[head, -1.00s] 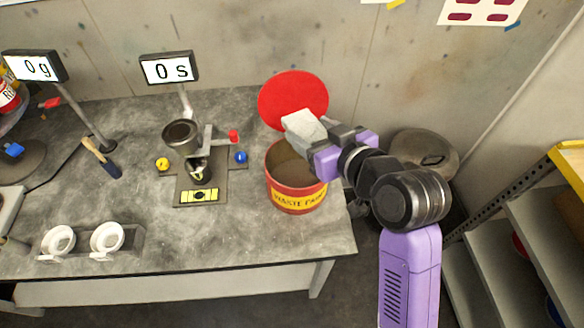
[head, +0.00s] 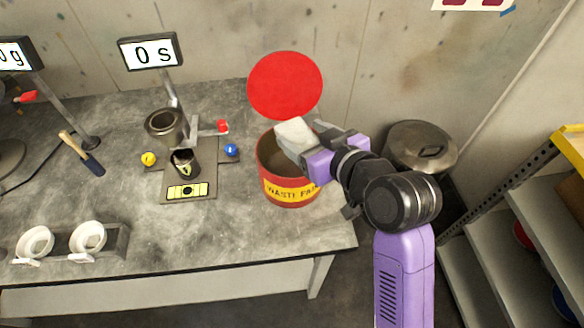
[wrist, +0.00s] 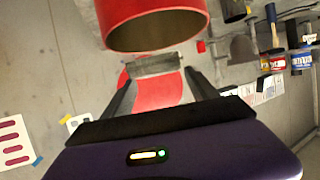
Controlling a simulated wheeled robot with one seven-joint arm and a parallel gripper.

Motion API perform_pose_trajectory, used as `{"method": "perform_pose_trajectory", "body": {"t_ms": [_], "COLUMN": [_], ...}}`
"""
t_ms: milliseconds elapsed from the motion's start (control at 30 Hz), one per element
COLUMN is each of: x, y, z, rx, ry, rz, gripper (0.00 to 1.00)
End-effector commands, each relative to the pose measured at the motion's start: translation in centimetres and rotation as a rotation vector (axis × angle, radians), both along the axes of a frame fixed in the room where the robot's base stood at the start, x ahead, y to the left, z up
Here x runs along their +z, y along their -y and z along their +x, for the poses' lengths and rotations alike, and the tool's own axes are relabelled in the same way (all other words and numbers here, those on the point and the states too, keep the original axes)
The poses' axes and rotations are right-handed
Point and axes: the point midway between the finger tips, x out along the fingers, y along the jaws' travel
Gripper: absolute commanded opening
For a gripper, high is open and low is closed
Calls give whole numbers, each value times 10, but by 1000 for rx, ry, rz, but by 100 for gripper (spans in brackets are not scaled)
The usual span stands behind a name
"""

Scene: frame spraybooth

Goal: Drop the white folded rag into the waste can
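The white folded rag (head: 295,138) is between the fingers of my gripper (head: 299,142), which is shut on it. In the wrist view it appears as a shaded grey block (wrist: 152,65) spanning the fingertips. The waste can (head: 290,191) is a red bucket with a yellow label, standing on the bench near its right end. Its round red lid (head: 285,85) is raised behind it, so the can is open. In the head view the rag overlaps the right part of the can's mouth; its exact height above the rim is hard to tell. The can's opening (wrist: 158,32) also shows in the wrist view.
Left of the can stand a metal cup on a stand (head: 165,126), a blue knob (head: 231,150) and a timer display (head: 150,52). White cups (head: 88,238) sit at the front left. A lidded metal bin (head: 420,148) and shelves (head: 515,240) are at the right.

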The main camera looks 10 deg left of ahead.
Motion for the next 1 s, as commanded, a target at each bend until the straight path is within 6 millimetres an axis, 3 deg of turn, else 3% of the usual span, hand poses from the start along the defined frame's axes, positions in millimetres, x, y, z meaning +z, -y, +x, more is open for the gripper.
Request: {"method": "perform_pose_trajectory", "body": {"t_ms": [67, 467, 1000], "x": [0, 2, 28], "y": [0, 4, 45], "z": [0, -4, -54], "rx": [0, 0, -1], "ry": [0, 0, 0], "rz": [0, 0, 0], "gripper": [86, 86, 86]}}
